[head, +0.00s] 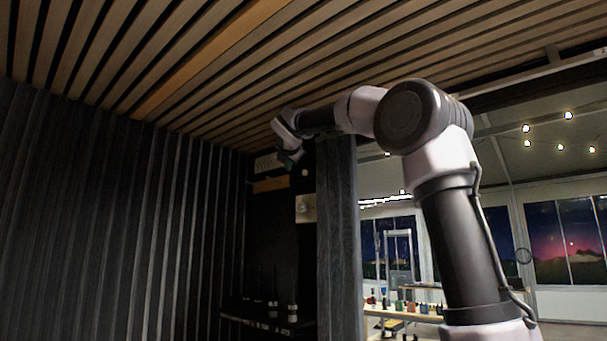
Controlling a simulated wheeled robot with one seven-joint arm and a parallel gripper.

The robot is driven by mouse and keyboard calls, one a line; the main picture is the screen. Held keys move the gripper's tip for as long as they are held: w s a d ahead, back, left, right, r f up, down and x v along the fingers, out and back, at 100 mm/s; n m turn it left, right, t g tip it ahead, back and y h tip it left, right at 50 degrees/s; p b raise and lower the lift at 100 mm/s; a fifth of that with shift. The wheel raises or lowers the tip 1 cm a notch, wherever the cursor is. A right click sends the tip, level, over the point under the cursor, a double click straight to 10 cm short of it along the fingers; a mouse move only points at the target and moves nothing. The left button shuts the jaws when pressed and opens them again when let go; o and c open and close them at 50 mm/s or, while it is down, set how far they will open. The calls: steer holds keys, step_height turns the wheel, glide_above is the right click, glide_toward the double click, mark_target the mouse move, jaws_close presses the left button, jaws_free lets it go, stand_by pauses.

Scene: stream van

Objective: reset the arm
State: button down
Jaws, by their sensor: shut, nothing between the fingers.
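My arm (462,245) rises from the lower right and bends at a large dark joint high in the head view. From there it reaches left, close under the slatted ceiling. My gripper (290,157) is at the far end of the arm, left of the top of a dark post. It is small and dark in the picture, shut, with nothing seen in it.
A slatted wood ceiling (190,60) is overhead. A dark ribbed wall (110,220) fills the left. A dark post (338,240) stands mid-view. A low shelf (268,321) holds small items. A table (395,314) with several bottles stands behind my arm, before windows (565,240).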

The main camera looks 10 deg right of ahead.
stand_by(0.3)
steer(key=s+d+f+m+g+y, duration=0.1)
steer(key=s+d+f+m+g, duration=0.1)
steer(key=s+f+m, duration=0.8)
steer(key=s+d+f+m+g+y, duration=0.2)
steer(key=s+f+m, duration=0.8)
steer(key=s+f, duration=0.5)
steer(key=s+d+f+m+g+y, duration=0.1)
steer(key=s+d+f+m+g, duration=0.2)
steer(key=s+f+m, duration=0.8)
step_height(320, 180, down, 4)
steer(key=shift+s+d+g+y, duration=0.3)
steer(key=shift+s+g, duration=0.5)
steer(key=shift+g, duration=0.2)
